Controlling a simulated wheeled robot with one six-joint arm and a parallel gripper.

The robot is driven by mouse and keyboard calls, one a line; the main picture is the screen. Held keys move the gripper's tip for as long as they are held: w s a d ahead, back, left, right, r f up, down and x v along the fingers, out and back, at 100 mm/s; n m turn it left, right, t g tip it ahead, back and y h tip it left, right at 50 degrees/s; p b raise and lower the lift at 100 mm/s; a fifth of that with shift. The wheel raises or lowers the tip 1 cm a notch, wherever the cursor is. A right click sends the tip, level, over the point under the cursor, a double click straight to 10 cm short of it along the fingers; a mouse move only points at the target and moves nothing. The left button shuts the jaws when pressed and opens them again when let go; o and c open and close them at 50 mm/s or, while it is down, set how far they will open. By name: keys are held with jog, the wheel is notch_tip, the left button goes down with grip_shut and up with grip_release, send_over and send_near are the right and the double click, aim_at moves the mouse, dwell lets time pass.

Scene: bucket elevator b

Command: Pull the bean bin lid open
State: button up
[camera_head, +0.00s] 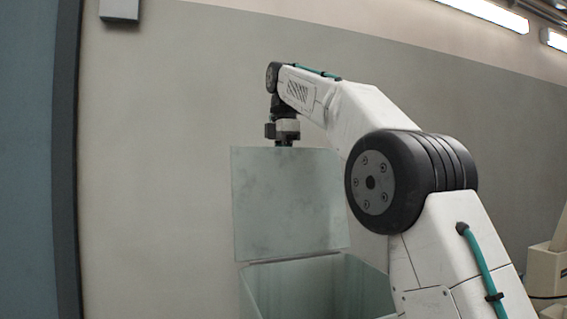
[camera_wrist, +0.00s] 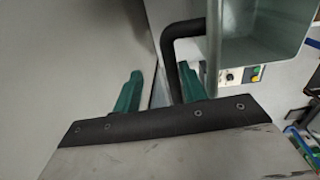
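The pale green bin (camera_head: 318,284) stands in the lower middle of the head view, its top open. Its flat lid (camera_head: 290,200) stands nearly upright at the back of the bin. My gripper (camera_head: 284,143) is at the lid's top edge, and the lid partly hides its fingertips. In the wrist view my gripper's two green fingers (camera_wrist: 160,78) are spread apart. A bent black handle (camera_wrist: 171,58) runs down between them, nearer the right finger, with a gap on the left. Contact with the handle cannot be made out. The bin also shows at the wrist view's upper right (camera_wrist: 262,42).
A plain wall (camera_head: 160,130) is close behind the lid. A blue door-like panel (camera_head: 28,160) is at the far left. Beige equipment (camera_head: 545,268) stands at the lower right. A panel with green and yellow buttons (camera_wrist: 245,74) shows below the bin in the wrist view.

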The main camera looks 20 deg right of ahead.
jog(key=shift+w+f, duration=0.3)
jog(key=shift+f, duration=0.2)
